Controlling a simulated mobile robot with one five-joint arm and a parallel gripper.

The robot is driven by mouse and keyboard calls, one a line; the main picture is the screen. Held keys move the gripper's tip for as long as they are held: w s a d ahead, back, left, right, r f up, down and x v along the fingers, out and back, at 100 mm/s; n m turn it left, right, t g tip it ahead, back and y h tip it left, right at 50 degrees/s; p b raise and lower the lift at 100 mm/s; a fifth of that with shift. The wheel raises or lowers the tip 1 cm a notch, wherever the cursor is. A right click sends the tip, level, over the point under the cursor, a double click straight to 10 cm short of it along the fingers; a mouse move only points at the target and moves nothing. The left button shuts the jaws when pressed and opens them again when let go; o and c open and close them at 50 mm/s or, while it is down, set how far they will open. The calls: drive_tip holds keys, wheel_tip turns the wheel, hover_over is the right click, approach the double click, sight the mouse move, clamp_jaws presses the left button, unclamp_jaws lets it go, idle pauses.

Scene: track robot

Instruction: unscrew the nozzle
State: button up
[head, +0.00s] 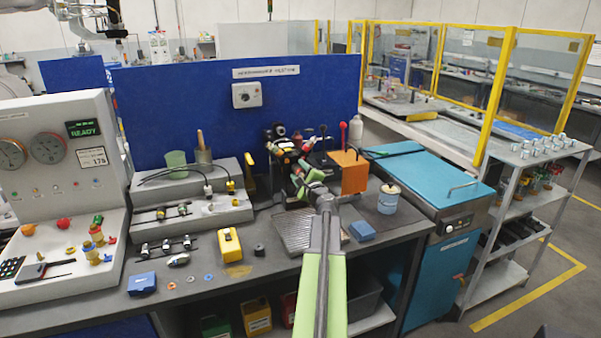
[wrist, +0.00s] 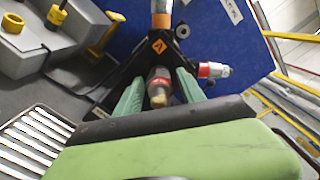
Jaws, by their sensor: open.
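In the wrist view the nozzle (wrist: 158,88), a dark grey and red piece with a tan tip, points toward the camera from a black fixture (wrist: 158,47). My gripper (wrist: 160,82) is open, with one green finger on each side of the nozzle. I cannot tell whether the fingers touch it. In the head view my gripper (head: 302,176) is at the front of the dark fixture (head: 279,133) on the bench. There, my arm and gripper hide the nozzle, or it is too small to make out.
A red and white fitting (wrist: 212,70) sits just right of the fingers. A yellow case (head: 229,245) and small parts lie at left.

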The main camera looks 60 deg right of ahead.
idle(0.4)
drive_tip(key=shift+v, duration=0.8)
drive_tip(key=m, duration=1.2)
